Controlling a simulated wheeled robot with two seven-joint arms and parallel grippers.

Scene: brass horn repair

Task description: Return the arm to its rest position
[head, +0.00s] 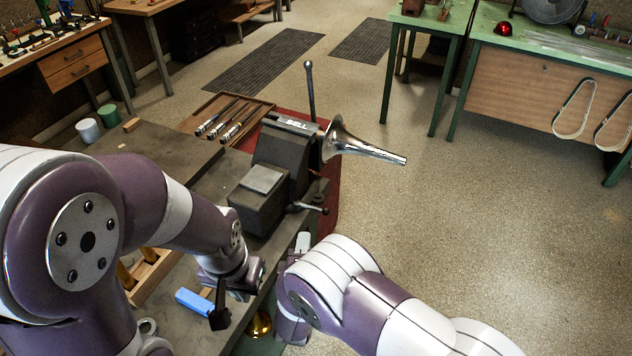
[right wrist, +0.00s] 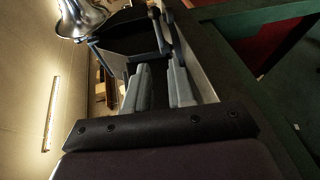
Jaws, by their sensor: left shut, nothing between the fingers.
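My left arm reaches in over the bench. Its dark gripper (head: 219,306) is shut and empty, low over the bench top beside a blue block (head: 194,302). My right arm comes in from the lower right, bent in front of the bench edge. Its gripper is mostly hidden by the arm in the head view. In the right wrist view the right gripper's two grey fingers (right wrist: 158,80) stand apart with an empty gap. The dark vise (head: 280,170) lies beyond them, with a silver horn bell (head: 345,141) at its jaws.
A wooden tray (head: 200,116) with several tools lies behind the vise. A small wooden rack (head: 150,275) and a brass piece (head: 259,324) are near the left arm. Open floor (head: 500,220) lies to the right.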

